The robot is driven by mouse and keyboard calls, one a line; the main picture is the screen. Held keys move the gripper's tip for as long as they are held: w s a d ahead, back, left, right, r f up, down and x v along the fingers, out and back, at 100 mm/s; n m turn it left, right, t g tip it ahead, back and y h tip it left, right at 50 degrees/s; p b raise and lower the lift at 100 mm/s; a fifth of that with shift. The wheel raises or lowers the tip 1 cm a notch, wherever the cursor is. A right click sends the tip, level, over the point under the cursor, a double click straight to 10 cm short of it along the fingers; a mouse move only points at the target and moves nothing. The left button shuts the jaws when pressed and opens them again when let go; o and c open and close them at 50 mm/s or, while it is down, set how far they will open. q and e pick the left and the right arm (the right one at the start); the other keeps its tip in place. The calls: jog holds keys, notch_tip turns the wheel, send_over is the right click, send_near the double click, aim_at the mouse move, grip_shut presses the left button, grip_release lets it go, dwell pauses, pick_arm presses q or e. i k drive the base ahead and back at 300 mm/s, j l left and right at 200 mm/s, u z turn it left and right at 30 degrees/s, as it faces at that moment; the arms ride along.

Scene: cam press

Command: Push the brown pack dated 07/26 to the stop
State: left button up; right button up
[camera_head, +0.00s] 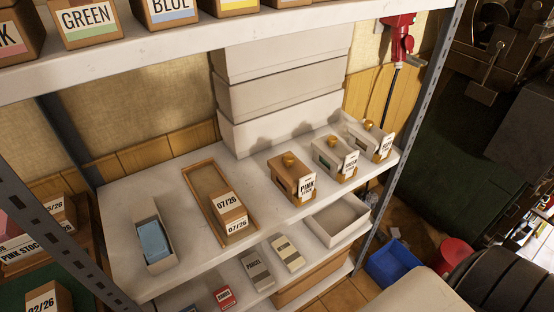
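The brown pack dated 07/26 (230,213) sits in a narrow wooden tray (194,195) on the middle shelf. It lies at the tray's near end, with white labels on its top and front face. The tray's floor behind it is bare up to a raised far edge (199,164). I cannot tell whether that edge is the stop; nothing is marked as one. Neither of my grippers is in the view.
A white open box with a blue block (153,240) stands left of the tray. Labelled boxes with brass knobs, one reading PINK STOCK (291,177), stand to the right. The upper shelf (150,47) overhangs the back. White boxes (283,97) are stacked behind. Bare shelf surrounds the tray.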

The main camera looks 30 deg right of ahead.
aim_at(232, 216)
jog(key=z, duration=0.5)
jog(key=j+z, duration=0.2)
jog(key=j, duration=0.15)
jog(key=k+j+z, duration=0.15)
jog(key=j, duration=0.2)
jog(key=k+j+z, duration=0.35)
jog(key=j, duration=0.55)
jog(key=k+j, duration=0.15)
